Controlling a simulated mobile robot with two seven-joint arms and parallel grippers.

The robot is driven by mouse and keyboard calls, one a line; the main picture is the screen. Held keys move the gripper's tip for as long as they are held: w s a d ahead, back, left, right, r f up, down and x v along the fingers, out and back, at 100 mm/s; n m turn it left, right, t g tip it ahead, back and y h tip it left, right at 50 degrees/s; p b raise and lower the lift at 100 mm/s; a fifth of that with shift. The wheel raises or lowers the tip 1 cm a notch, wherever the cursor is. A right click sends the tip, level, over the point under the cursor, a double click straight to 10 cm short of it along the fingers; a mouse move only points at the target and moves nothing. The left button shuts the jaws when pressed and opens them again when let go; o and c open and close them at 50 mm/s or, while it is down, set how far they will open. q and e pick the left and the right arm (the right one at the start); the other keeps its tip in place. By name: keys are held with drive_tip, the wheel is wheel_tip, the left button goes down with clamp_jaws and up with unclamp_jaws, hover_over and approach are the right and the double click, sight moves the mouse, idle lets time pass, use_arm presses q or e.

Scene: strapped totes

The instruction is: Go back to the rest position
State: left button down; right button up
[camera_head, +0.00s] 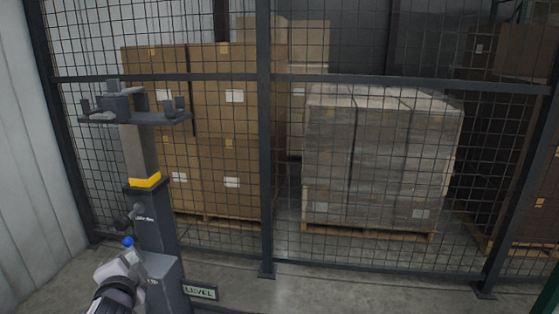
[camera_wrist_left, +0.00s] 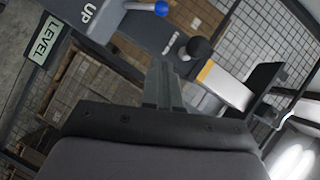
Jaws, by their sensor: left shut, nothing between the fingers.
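My left gripper (camera_head: 124,266) is at the lower left of the head view, in front of a dark grey stand and close to a lever with a blue knob (camera_head: 128,242). In the left wrist view the fingers of my left gripper (camera_wrist_left: 160,72) are together with nothing between them. The blue knob (camera_wrist_left: 161,8) and a black knob (camera_wrist_left: 198,47) lie beyond the fingertips, apart from them. My right gripper is in neither view.
The stand (camera_head: 160,235) has a yellow band, a forked top plate (camera_head: 135,117) and a LEVEL sign (camera_head: 200,292). Behind it runs a mesh fence (camera_head: 265,150). Brown cartons (camera_head: 230,130) and a wrapped pallet load (camera_head: 380,155) stand behind the fence. Floor right of the stand is clear.

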use_arm(q)
drive_tip(key=s+d+f+n+g+h, duration=0.1)
drive_tip(key=s+d+f+h, duration=0.2)
drive_tip(key=s+d+f, duration=0.4)
drive_tip(key=s+d+f+n+g+h, duration=0.1)
drive_tip(key=s+d+f+h, duration=0.2)
drive_tip(key=f, duration=0.6)
drive_tip(key=s+d+f+n+h, duration=0.1)
drive_tip(key=s+d+f+n, duration=0.1)
drive_tip(key=s, duration=0.5)
drive_tip(key=s+d+f+n+g+h, duration=0.1)
drive_tip(key=s+d+f, duration=0.3)
drive_tip(key=s, duration=0.4)
drive_tip(key=shift+d+f+n, duration=0.15)
drive_tip(key=shift+d+n, duration=0.15)
drive_tip(key=shift+n, duration=0.5)
